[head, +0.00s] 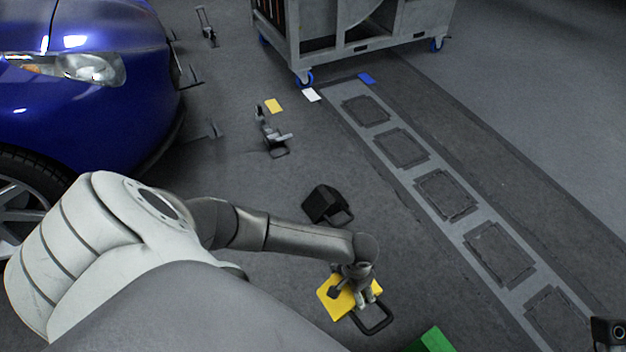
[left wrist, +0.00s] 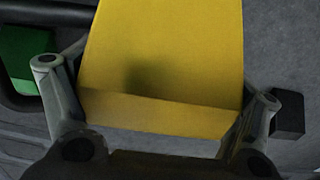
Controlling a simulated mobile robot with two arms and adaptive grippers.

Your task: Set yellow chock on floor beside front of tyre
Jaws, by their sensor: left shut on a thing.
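The yellow chock (head: 335,308) with a dark loop handle is at the lower middle of the head view, right of the car. My left gripper (head: 364,296) is over it, with its arm reaching in from the left. In the left wrist view the chock (left wrist: 165,50) fills the middle, between the fingers of my left gripper (left wrist: 160,128), which is shut on it. Whether the chock touches the floor is not clear. The tyre (head: 42,172) is at the left edge under the blue car, partly hidden by my arm and well apart from the chock.
A black chock (head: 325,205) lies on the floor between the car and the yellow chock. A green object (head: 431,341) is at the bottom edge. A grey metal stand (head: 263,133) and a wheeled cart (head: 310,55) are farther back. Floor beside the car's front is mostly clear.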

